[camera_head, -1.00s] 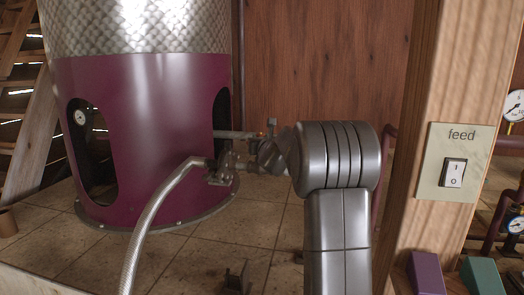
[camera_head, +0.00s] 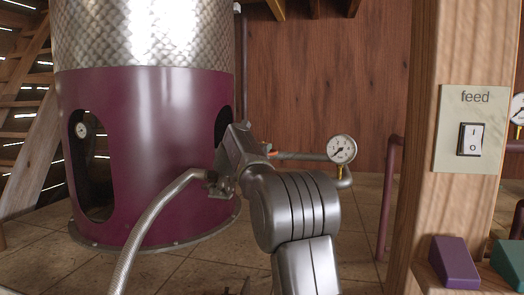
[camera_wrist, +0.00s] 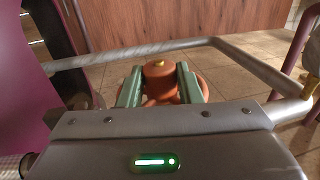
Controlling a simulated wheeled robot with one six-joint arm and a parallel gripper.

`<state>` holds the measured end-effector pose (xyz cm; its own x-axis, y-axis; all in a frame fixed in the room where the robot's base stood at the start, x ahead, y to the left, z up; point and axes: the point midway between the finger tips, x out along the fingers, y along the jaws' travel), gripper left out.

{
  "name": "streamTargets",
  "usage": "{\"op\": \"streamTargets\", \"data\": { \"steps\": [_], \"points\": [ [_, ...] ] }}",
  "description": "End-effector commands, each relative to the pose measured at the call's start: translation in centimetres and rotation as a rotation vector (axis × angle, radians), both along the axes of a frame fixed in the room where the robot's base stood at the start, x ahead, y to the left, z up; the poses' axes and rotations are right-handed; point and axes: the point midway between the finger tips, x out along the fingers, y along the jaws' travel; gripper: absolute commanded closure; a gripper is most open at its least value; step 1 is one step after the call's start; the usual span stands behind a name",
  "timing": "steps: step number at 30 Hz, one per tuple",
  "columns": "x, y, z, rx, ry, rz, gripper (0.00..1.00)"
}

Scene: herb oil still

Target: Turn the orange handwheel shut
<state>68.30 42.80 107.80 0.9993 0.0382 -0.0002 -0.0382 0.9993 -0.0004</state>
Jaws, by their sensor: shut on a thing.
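The orange handwheel (camera_wrist: 159,70) shows in the wrist view between the two green fingers of my gripper (camera_wrist: 160,82). Its hub and part of its round rim behind the fingers are visible, and the gripper body hides its near side. My gripper is shut on the handwheel. My fingers are hidden there.
The purple still (camera_head: 150,160) stands close on the left. A braided hose (camera_head: 150,220) curves down in front of it. A pipe with a pressure gauge (camera_head: 341,149) runs behind my arm. A wooden post with a feed switch (camera_head: 471,139) stands at the right.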

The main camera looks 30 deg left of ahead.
Motion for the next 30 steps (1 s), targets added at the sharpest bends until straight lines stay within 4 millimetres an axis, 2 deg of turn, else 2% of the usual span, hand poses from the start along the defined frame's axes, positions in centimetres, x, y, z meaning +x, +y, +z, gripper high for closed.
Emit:
{"op": "streamTargets", "data": {
  "steps": [5,15,30],
  "points": [
    [0.04,0.63,0.73,-0.002,0.001,-0.168,0.91],
    [0.25,1.03,0.81,-0.001,-0.001,-0.456,0.91],
    [0.47,1.22,0.55,0.001,-0.003,-0.702,0.91]
  ]
}}
